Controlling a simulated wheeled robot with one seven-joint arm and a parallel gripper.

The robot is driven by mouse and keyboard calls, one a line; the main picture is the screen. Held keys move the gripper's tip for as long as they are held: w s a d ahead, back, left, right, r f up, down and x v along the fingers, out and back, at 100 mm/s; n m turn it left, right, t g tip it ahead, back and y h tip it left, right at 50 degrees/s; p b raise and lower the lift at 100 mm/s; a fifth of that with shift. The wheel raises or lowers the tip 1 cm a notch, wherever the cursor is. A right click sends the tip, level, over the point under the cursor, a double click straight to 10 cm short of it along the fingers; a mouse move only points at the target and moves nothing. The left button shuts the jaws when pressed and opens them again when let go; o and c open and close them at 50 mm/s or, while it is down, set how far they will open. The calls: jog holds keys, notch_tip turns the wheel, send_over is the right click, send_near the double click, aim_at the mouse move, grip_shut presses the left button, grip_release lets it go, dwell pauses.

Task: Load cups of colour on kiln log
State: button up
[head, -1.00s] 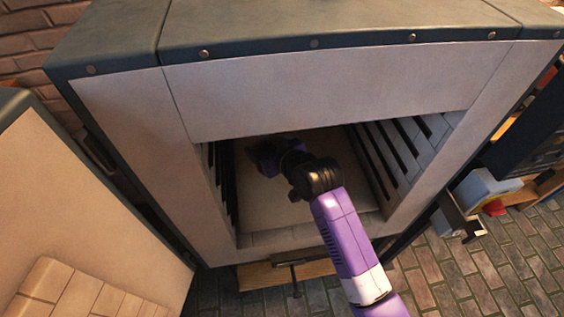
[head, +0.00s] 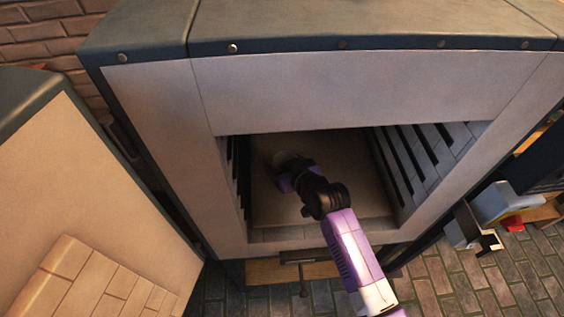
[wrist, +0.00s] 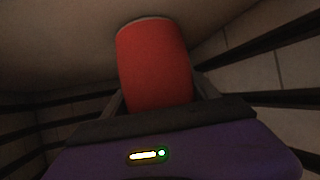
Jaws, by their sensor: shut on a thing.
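A red cup (wrist: 155,65) stands between the fingers of my gripper (wrist: 158,92) in the wrist view, and the gripper is shut on it. In the head view my gripper (head: 284,170) is deep inside the open kiln (head: 330,95), over the left back part of the pale kiln floor (head: 340,200). A pale round shape shows by the gripper there, but the cup is too dim and small to make out. Whether the cup touches the floor or is held above it, I cannot tell.
Slotted side walls (head: 425,155) flank the chamber closely. The open kiln door (head: 75,170) stands at the left with its brick lining. A grey box with a red button (head: 512,223) is at the right. The right part of the kiln floor is clear.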

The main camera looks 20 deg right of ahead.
jog(key=o, duration=1.7)
jog(key=shift+r, duration=0.15)
jog(key=v, duration=1.2)
